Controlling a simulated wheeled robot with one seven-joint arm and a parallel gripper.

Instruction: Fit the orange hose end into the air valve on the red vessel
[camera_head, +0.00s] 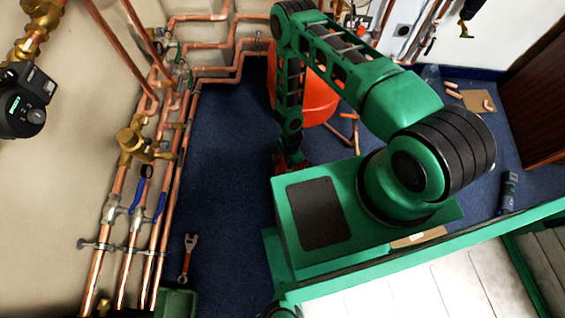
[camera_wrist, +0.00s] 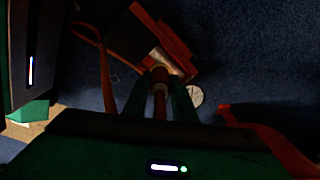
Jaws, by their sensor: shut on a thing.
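The red vessel (camera_head: 318,92) is the large rounded orange-red body behind my arm in the head view; my arm hides part of it, and I cannot make out its air valve. My gripper (camera_head: 291,162) is low, near the floor, left of and below the vessel. In the dark wrist view, my gripper (camera_wrist: 160,92) has its two green fingers closed around a narrow orange-brown piece (camera_wrist: 160,103), which appears to be the hose end. An orange hose (camera_wrist: 104,62) curves at the left of this view. Whether it joins the held piece is unclear.
A red-framed dark object (camera_wrist: 150,40) and a white round dial (camera_wrist: 194,95) lie beyond the fingers. Copper pipes (camera_head: 175,175) run along the left wall. A wrench (camera_head: 187,258) lies on the blue floor (camera_head: 225,150), which is mostly clear between pipes and gripper.

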